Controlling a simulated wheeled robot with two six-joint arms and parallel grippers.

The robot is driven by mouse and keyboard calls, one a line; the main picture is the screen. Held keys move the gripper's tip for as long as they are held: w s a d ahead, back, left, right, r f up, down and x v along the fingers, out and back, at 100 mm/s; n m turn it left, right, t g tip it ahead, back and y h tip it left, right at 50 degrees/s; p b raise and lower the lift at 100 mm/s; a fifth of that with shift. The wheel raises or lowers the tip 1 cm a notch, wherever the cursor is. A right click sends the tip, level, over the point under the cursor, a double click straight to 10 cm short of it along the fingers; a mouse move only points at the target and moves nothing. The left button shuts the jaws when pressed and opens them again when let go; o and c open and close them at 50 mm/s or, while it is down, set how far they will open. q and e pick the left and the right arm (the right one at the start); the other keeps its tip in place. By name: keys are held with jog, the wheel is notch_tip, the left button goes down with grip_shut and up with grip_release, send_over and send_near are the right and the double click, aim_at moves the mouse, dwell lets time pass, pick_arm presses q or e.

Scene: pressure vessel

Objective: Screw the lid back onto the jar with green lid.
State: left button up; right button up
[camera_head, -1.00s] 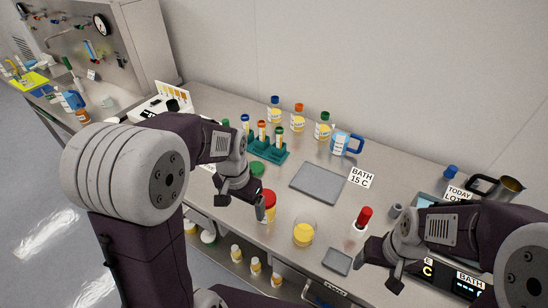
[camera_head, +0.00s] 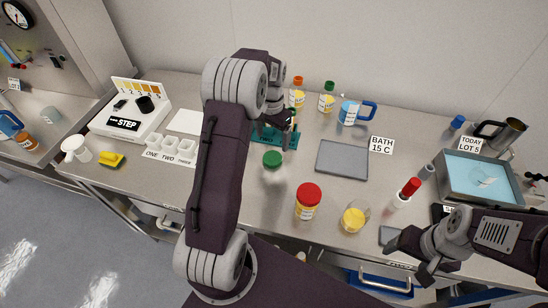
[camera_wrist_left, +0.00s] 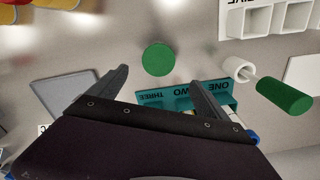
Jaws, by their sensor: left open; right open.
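A round green lid (camera_head: 272,159) is at the middle of the table, in front of the teal rack; it also shows from above in the left wrist view (camera_wrist_left: 158,59). I cannot tell whether a jar is under it. My left gripper (camera_head: 284,121) is over the teal rack, behind the green lid. In the left wrist view its fingers (camera_wrist_left: 160,92) are spread with nothing between them, and the lid lies just beyond the tips. A green-capped bottle (camera_head: 329,86) with yellow contents stands at the back. My right gripper (camera_head: 408,262) is open and empty at the front right.
A red-lidded jar (camera_head: 308,196) and a glass of yellow liquid (camera_head: 354,218) stand front right of the green lid. The teal rack (camera_head: 262,138) is partly hidden by my left arm. A grey plate (camera_head: 343,159) lies right.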

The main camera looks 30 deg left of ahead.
aim_at(272, 158)
pick_arm(q)
jog(key=shift+s+a+f, duration=0.2)
jog(key=shift+f, duration=0.1)
jog(key=shift+d+f+p, duration=0.2)
jog(key=shift+f+p, duration=0.1)
jog(key=shift+f, duration=0.9)
jog(key=shift+w+f, duration=0.15)
jog(key=shift+f, duration=0.25)
jog(key=shift+a, duration=0.1)
jog(key=shift+f, duration=0.1)
jog(key=f, duration=0.2)
jog(key=f+p, duration=0.1)
jog(key=f, duration=0.1)
jog(key=shift+s+d, duration=0.25)
jog(key=shift+d, duration=0.05)
jog(key=shift+f, duration=0.5)
